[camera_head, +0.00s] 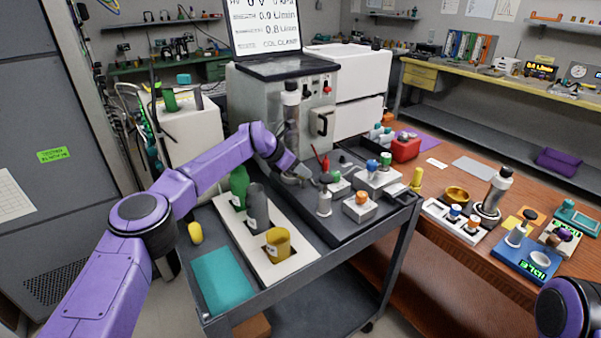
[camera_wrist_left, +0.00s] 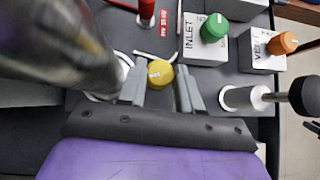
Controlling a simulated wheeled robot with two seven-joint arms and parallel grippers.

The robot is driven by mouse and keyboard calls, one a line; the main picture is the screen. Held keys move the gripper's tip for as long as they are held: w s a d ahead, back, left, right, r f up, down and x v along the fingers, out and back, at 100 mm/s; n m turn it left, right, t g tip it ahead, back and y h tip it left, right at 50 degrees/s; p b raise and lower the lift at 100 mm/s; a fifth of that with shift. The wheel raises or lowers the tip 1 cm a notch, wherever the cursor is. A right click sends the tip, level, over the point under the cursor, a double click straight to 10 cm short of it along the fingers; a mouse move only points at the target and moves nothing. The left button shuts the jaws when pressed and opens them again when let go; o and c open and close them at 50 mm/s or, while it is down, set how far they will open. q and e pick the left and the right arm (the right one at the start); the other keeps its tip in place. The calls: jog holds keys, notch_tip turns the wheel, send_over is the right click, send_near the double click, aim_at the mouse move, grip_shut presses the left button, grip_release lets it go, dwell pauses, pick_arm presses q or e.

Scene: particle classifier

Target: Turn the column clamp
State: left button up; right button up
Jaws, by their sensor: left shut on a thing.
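The column clamp shows in the left wrist view as a round yellow knob (camera_wrist_left: 160,72) with a pale line across its top. It sits beside the foot of the dark grey column (camera_wrist_left: 60,40), which also stands upright at the machine in the head view (camera_head: 290,105). My left gripper (camera_head: 306,174) is low beside the column's base. In the left wrist view its two grey fingers (camera_wrist_left: 160,90) are shut on the yellow knob, one on each side. In the head view the gripper hides the knob. Only part of my right arm shows at the lower right; its gripper is out of view.
The INLET block with a green knob (camera_wrist_left: 214,28) and another block with an orange knob (camera_wrist_left: 284,42) stand nearby. A black-knobbed plunger (camera_wrist_left: 305,95) is to the right. A red post (camera_wrist_left: 146,10) stands behind. Bottles and a yellow cup (camera_head: 278,244) occupy the cart's front.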

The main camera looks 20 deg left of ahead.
dwell(0.3)
pick_arm(q)
jog(key=o, duration=1)
jog(key=shift+o, duration=0.2)
